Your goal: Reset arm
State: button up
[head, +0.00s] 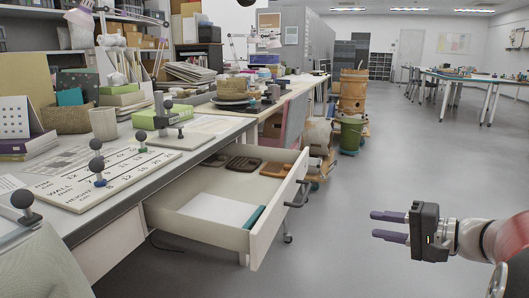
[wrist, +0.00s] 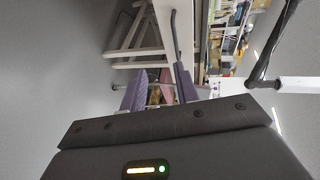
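My gripper (head: 388,227) is at the right of the head view, held in free air over the floor. Its two purple fingers point left toward the open drawer and stand apart, with nothing between them. The wrist view also shows my gripper (wrist: 157,92), its fingers apart and empty. The open drawer (head: 262,238) juts out below the desk (head: 117,218) to the left of my gripper, clear of it. The drawer holds white paper, a teal item and brown trays.
On the desk lies a board (head: 98,180) marked with numbers, with several dark ball-topped pegs on it. A green bin (head: 352,134) and wooden barrels (head: 353,90) stand at the back. The grey floor (head: 420,150) around my gripper is clear.

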jog(key=s+a+n+g+h+p, duration=0.35)
jog(key=s+a+g+p, duration=0.2)
jog(key=s+a, duration=0.55)
jog(key=s+r+n+t+h+p, duration=0.1)
jog(key=s+n+h+p, duration=0.3)
jog(key=s+h, duration=0.4)
jog(key=shift+s+d+r+p, duration=0.35)
jog(key=shift+s+r+p, duration=0.05)
jog(key=shift+s+r, duration=0.25)
